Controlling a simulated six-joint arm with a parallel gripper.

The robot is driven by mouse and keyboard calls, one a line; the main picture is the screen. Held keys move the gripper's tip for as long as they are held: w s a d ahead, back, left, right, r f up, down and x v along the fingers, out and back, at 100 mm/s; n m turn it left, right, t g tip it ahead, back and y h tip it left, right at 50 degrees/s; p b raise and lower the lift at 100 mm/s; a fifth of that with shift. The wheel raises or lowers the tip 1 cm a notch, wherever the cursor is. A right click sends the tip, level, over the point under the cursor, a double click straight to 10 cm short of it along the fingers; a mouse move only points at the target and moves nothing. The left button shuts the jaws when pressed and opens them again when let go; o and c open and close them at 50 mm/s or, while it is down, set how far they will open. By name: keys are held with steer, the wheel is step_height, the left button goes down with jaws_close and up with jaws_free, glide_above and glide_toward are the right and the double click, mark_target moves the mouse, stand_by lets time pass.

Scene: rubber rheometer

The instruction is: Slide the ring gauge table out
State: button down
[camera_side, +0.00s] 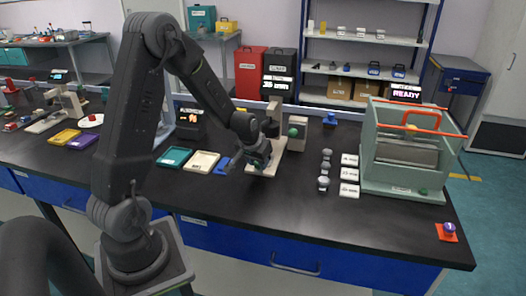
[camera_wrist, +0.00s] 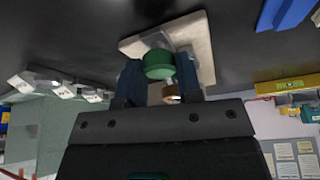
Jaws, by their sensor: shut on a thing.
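The gauge stand has a pale beige base (camera_side: 290,143) and an upright post, and it stands on the black bench near the middle of the side view. Its base also shows in the wrist view (camera_wrist: 203,45). A green round knob (camera_wrist: 158,64) on the stand sits between my two fingers. My gripper (camera_wrist: 160,78) is shut on this knob. A brass-coloured round part (camera_wrist: 171,94) shows just below the knob in the wrist view. In the side view my gripper (camera_side: 258,163) is low over the front of the stand and partly hides it.
Teal (camera_side: 174,157) and cream (camera_side: 203,161) trays lie left of the stand. The bench in front of the stand is clear.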

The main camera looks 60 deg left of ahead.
steer(key=shift+s+d, duration=1.05)
steer(key=shift+d, duration=0.05)
steer(key=c, duration=0.8)
jaws_free()
steer(key=shift+r, duration=0.1)
steer(key=v, duration=1.3)
steer(key=shift+s+d+r, duration=0.1)
steer(key=shift+s+r, duration=0.1)
steer(key=shift+r, duration=0.05)
steer(key=s+d+r+m, duration=0.2)
steer(key=s+d, duration=0.2)
steer(key=d, duration=0.2)
steer(key=s+d+r+m+t+h, duration=0.1)
steer(key=s+d+r+m, duration=0.1)
steer(key=s+d+r, duration=0.1)
steer(key=s+d+r+m+h, duration=0.1)
steer(key=s+d, duration=0.3)
steer(key=d, duration=0.4)
steer(key=shift+s+d+r+m+t, duration=0.4)
steer(key=shift+r+m, duration=0.1)
steer(key=shift+r, duration=0.15)
